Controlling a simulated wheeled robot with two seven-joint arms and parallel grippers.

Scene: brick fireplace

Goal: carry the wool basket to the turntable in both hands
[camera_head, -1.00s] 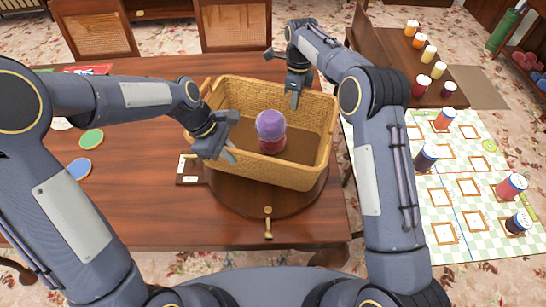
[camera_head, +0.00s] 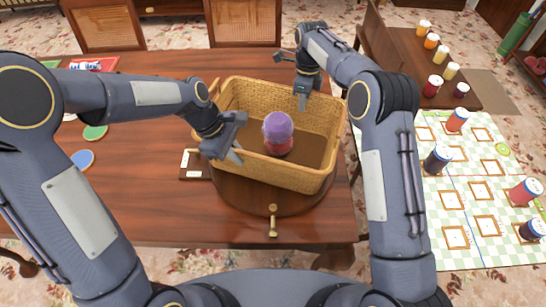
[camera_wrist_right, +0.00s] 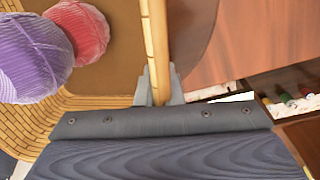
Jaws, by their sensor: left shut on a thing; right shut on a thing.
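The woven wool basket (camera_head: 290,176) is over the round wooden turntable (camera_head: 240,198) on the table. I cannot tell whether its base touches the disc. A purple wool ball (camera_head: 278,126) and a red one (camera_head: 277,148) lie inside; both also show in the right wrist view. My left gripper (camera_head: 236,154) is shut on the basket's rim at the front left. My right gripper (camera_head: 302,100) is shut on the rim at the far right. The right wrist view shows its fingers (camera_wrist_right: 159,88) on either side of the basket's wall (camera_wrist_right: 155,40).
The wooden table (camera_head: 140,215) is mostly bare at the front left. Green (camera_head: 95,132) and blue (camera_head: 82,159) discs lie at left. A brass handle (camera_head: 273,220) stands at the turntable's front. A checked mat (camera_head: 460,190) with several jars is at right.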

